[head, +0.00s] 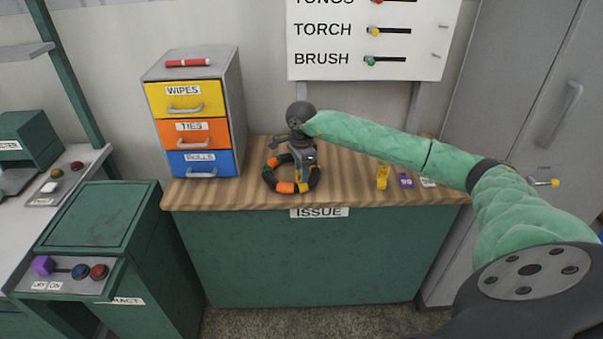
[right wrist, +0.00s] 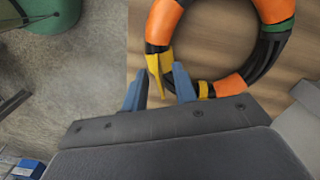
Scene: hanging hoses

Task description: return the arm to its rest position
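My right arm (head: 385,145) in green sleeving reaches from the lower right over the wooden counter. My right gripper (head: 305,168) points down at a ring-shaped coil (head: 285,187), black with orange, yellow and green bands, lying flat on the counter. In the right wrist view, the two blue fingers (right wrist: 160,88) stand apart at the near rim of the coil (right wrist: 232,83). A yellow end or band (right wrist: 159,66) of the coil shows between or just beyond their tips; I cannot tell whether they touch it. My left gripper is not in view.
A drawer cabinet (head: 227,110) with a red marker on top stands left of the coil. Small yellow and purple items (head: 383,177) lie right on the counter (head: 335,190). A grey locker (head: 515,90) stands at right, green consoles (head: 95,215) at left.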

